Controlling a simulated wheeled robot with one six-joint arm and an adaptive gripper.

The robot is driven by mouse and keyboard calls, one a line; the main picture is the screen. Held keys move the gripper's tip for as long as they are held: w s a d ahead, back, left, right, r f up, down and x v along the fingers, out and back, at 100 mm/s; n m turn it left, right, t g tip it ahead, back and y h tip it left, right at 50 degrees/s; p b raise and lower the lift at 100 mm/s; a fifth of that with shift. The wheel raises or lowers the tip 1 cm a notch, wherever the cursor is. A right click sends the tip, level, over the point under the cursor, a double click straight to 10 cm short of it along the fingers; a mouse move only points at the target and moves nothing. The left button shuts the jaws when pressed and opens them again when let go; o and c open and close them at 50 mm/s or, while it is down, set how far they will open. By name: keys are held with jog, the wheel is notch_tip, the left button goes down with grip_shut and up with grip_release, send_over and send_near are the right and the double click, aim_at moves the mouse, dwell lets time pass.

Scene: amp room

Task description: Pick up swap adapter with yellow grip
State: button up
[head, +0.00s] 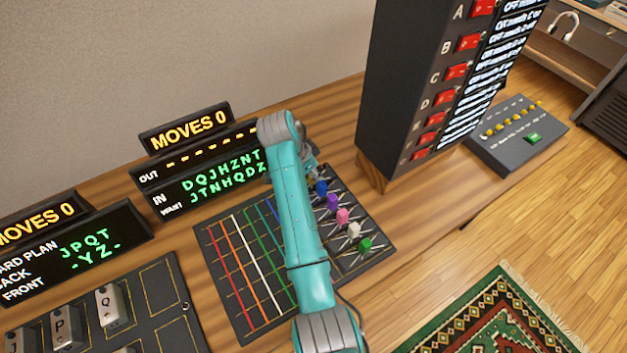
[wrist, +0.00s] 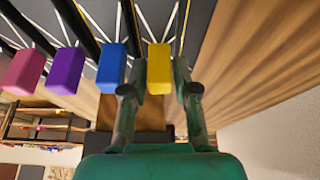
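The swap adapter with the yellow grip (wrist: 159,68) shows in the wrist view, at the right end of a row of coloured grips. The fingers of my gripper (wrist: 159,88) stand on either side of the yellow grip, very close to it. Whether they touch it or leave a thin gap is not clear. The yellow grip is level with its neighbours. In the head view my arm hides the yellow grip and most of my gripper, which is at the back of the row by the blue grip (head: 321,188).
Next to the yellow grip is a blue grip (wrist: 112,68), then purple (wrist: 66,70) and pink (wrist: 23,72). White (head: 354,230) and green (head: 365,244) grips stand nearer in the head view. A tall switch cabinet (head: 395,80) rises to the right; lit displays (head: 205,165) stand left.

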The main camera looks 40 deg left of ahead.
grip_shut()
jog(key=shift+r, duration=0.1)
